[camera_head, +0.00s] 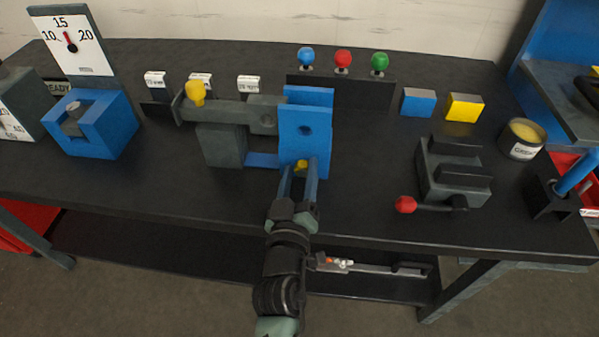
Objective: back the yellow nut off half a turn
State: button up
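The yellow nut (300,167) shows as a small yellow patch low on the near face of the blue upright block (304,124), partly hidden by my fingers. My gripper (300,172) reaches in from the front edge of the bench, with one blue finger on each side of the nut. The fingers are spread apart with the nut between their tips. Whether they touch it is too small to tell. A grey arm (232,112) with a yellow knob (195,91) runs left from the blue block, above a grey block (221,145).
The dark bench (370,190) is clear on both sides of my gripper. A grey vise (452,172) with a red-knobbed handle (405,204) stands to the right. A blue housing (92,124) and dial (70,42) stand at the left. Blue, red and green knobs stand behind.

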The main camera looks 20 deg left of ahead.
jog(key=shift+o, duration=0.7)
jog(key=shift+s, duration=0.1)
jog(key=shift+s+d+f, duration=0.15)
jog(key=shift+s, duration=0.2)
jog(key=b+v, duration=0.3)
jog(key=v, duration=0.9)
jog(key=shift+r, duration=0.2)
